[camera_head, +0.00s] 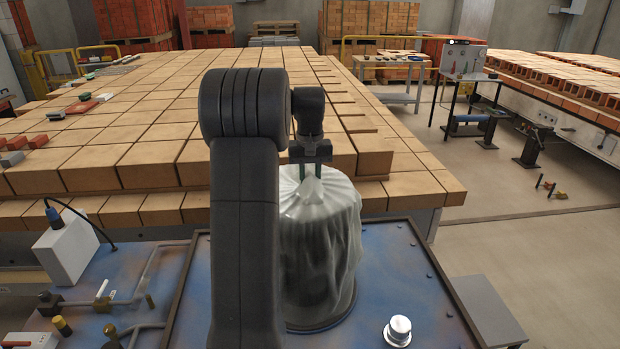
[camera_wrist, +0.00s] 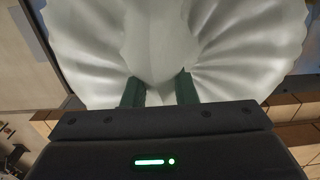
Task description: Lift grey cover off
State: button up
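The grey cover (camera_head: 318,225) is a pale, thin, wrinkled cloth draped over a round, drum-like object on the blue bench. Its hem hangs unevenly, and a dark round base shows below it. The object under the cloth is mostly hidden. My gripper (camera_head: 310,171) points down at the peak of the cover, with one finger on each side of it. In the wrist view the gathered cloth (camera_wrist: 158,48) fills the gap between the two dark green fingers of my gripper (camera_wrist: 160,88), and folds fan out around it. The gripper appears shut on the peak.
The blue bench top (camera_head: 375,295) has a raised dark rim. A metal knob (camera_head: 398,331) stands at its front right. A white box (camera_head: 66,248) with a cable stands at left, near pipes. Large brick stacks (camera_head: 150,165) rise close behind the cover.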

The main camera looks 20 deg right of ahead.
grip_shut()
notch_tip(320, 180, up, 6)
jog(key=p, duration=0.4)
jog(key=shift+f+p, duration=0.15)
jog(key=shift+p, duration=0.25)
notch_tip(320, 180, up, 19)
jog(key=shift+f, duration=0.15)
dwell(0.7)
